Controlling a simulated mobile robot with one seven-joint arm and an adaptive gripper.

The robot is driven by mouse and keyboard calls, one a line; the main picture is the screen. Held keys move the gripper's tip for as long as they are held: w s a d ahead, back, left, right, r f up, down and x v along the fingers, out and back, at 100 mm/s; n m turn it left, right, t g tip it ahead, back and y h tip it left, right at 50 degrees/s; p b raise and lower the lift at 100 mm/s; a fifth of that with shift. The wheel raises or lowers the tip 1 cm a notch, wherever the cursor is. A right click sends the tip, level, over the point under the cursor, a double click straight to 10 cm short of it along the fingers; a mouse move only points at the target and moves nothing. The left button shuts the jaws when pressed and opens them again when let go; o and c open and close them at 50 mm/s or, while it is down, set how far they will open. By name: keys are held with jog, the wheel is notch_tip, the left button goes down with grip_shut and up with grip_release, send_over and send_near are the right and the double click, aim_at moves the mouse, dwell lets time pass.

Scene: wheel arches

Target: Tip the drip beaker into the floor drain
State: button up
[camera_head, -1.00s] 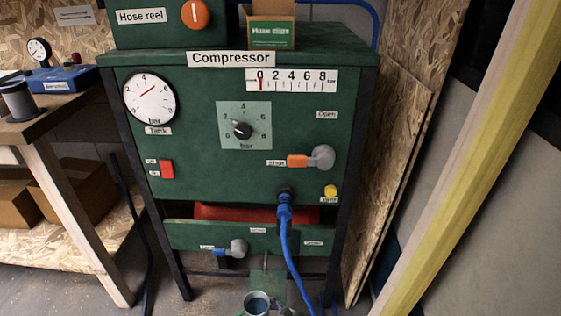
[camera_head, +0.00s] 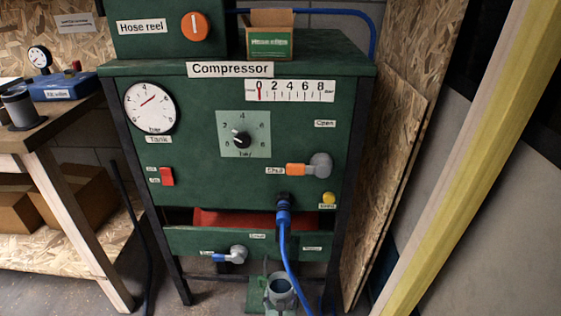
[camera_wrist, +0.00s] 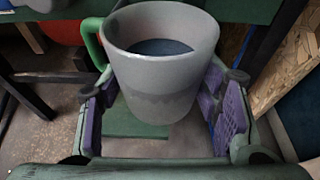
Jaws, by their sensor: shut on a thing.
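The drip beaker is a grey cup (camera_wrist: 160,75) with a green handle on its left side, large in the wrist view. It is upright, with dark liquid (camera_wrist: 160,47) inside. My gripper (camera_wrist: 166,90) is shut on it, with a purple pad on each side. In the head view the beaker (camera_head: 281,288) shows at the bottom, in front of the compressor, with its mouth facing up. The gripper is mostly cut off there. I cannot make out the floor drain in either view.
The green compressor (camera_head: 205,185) stands on dark legs behind the beaker. A blue hose (camera_head: 288,255) hangs just beside the beaker. A flat green piece (camera_head: 257,293) lies low behind it. A workbench (camera_head: 60,125) is at left, a yellowish post (camera_head: 470,150) at right.

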aim_at(282, 294)
jog(key=shift+s+r, duration=0.45)
jog(key=shift+s, duration=0.2)
jog(key=r, duration=0.1)
jog(key=s+r, duration=0.1)
jog(key=r, duration=0.1)
jog(key=shift+s+d+r, duration=0.2)
jog(key=shift+s+r, duration=0.05)
jog(key=shift+s, duration=0.1)
jog(key=w+d+f, duration=0.2)
jog(key=d+f, duration=0.2)
jog(key=d, duration=0.2)
jog(key=shift+d, duration=0.35)
